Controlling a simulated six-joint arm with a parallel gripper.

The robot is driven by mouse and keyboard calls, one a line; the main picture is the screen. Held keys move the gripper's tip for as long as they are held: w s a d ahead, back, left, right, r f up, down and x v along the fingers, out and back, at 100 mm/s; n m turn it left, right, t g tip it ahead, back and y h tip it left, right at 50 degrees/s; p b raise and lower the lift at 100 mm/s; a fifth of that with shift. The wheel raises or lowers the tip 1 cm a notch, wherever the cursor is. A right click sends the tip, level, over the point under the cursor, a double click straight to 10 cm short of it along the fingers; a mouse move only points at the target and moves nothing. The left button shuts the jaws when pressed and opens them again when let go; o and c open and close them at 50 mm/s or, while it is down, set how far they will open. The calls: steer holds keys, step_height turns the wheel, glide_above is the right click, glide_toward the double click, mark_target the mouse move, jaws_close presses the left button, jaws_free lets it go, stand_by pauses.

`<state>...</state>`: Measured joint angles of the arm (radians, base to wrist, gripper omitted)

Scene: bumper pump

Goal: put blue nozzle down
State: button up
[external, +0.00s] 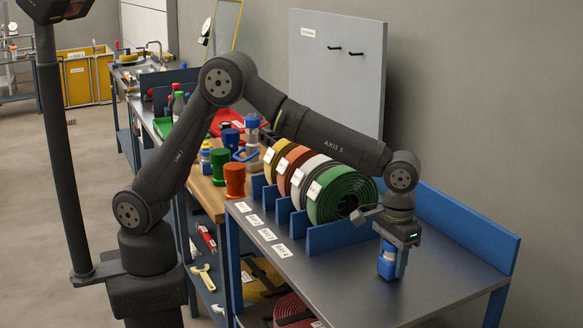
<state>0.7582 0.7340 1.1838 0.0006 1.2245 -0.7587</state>
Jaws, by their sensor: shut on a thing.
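My gripper (396,250) points down over the right part of the dark table (350,290). It is shut on a blue nozzle (387,266) with a pale band near its lower part. The nozzle is upright, and its lower end is at or very close to the tabletop. I cannot tell if it touches. The jaws partly hide its upper part.
Rolled hoses in yellow, orange, white and green (341,198) stand between blue dividers (338,235), left of my gripper. A blue back rail (450,228) edges the table. The front right tabletop is clear. Red (235,180) and green (219,165) fittings stand on a wooden bench.

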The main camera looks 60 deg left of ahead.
steer(key=o, duration=1.1)
steer(key=shift+f, duration=0.1)
step_height(320, 180, up, 12)
steer(key=shift+r, duration=0.15)
steer(key=shift+f, duration=4.25)
